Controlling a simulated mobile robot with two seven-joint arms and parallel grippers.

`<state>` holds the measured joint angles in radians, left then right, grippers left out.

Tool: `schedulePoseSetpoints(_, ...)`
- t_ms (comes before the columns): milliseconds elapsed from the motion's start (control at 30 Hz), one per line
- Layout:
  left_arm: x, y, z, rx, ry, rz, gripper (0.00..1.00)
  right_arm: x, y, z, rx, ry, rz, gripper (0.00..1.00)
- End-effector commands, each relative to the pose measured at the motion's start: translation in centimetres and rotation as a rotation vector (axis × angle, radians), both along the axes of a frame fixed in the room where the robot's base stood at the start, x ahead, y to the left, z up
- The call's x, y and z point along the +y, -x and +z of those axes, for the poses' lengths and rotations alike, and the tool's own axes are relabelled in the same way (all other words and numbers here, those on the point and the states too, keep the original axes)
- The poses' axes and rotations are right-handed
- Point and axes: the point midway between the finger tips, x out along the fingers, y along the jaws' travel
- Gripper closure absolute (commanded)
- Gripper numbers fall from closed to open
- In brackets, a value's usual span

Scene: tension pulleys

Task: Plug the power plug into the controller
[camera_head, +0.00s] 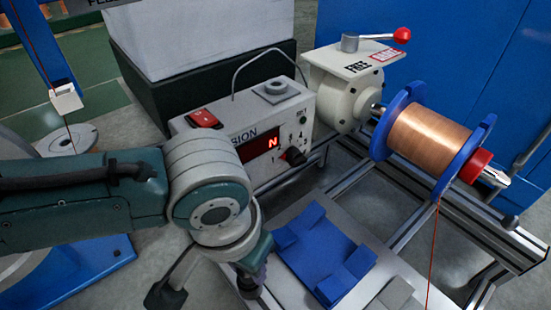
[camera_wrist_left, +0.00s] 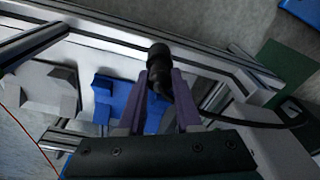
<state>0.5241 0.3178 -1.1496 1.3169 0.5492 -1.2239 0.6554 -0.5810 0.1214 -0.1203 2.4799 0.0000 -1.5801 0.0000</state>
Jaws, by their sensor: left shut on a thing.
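The controller (camera_head: 222,143) is a light grey box with a red lit display, a red switch on top and a black knob. It stands in the middle of the head view, partly hidden behind my left wrist. My left gripper (camera_wrist_left: 160,76) has purple fingers shut on the black power plug (camera_wrist_left: 159,56) in the left wrist view. A black cable (camera_wrist_left: 280,125) curves at the right of that view. My right gripper is in neither view.
A blue cradle (camera_head: 322,252) lies on the frame right of my left gripper. A copper wire spool (camera_head: 430,137) sits on the brake unit (camera_head: 340,92) at right, with a red wire hanging down. Metal frame rails (camera_head: 440,210) run below it. A blue cabinet stands behind.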

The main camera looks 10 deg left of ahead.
Motion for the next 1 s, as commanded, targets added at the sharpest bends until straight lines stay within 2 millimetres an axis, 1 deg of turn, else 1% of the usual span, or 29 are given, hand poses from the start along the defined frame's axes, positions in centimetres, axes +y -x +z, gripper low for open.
schedulePoseSetpoints(33,0.0,0.0,0.0,0.0,0.0,0.0,0.79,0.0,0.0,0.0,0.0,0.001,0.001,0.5)
schedulePoseSetpoints(200,0.0,0.0,0.0,0.0,0.0,0.0,0.98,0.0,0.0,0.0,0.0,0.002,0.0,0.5)
schedulePoseSetpoints(233,0.0,0.0,0.0,0.0,0.0,0.0,1.0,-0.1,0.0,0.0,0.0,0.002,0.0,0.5)
schedulePoseSetpoints(567,0.0,0.0,0.0,0.0,0.0,0.0,1.0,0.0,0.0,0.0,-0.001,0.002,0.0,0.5)
schedulePoseSetpoints(667,0.0,0.0,0.3,0.0,0.0,0.0,1.0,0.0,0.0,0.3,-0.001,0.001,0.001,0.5)
schedulePoseSetpoints(767,0.0,0.0,1.1,0.0,0.0,0.0,1.0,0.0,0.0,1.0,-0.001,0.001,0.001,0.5)
schedulePoseSetpoints(833,0.0,0.0,2.0,-0.001,0.0,0.0,1.0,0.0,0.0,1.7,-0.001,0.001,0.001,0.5)
schedulePoseSetpoints(933,0.0,0.0,3.9,-0.002,0.001,0.0,1.0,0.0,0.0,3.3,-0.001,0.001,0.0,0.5)
schedulePoseSetpoints(1000,0.0,0.0,5.6,-0.001,0.001,0.0,1.0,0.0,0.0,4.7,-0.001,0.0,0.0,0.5)
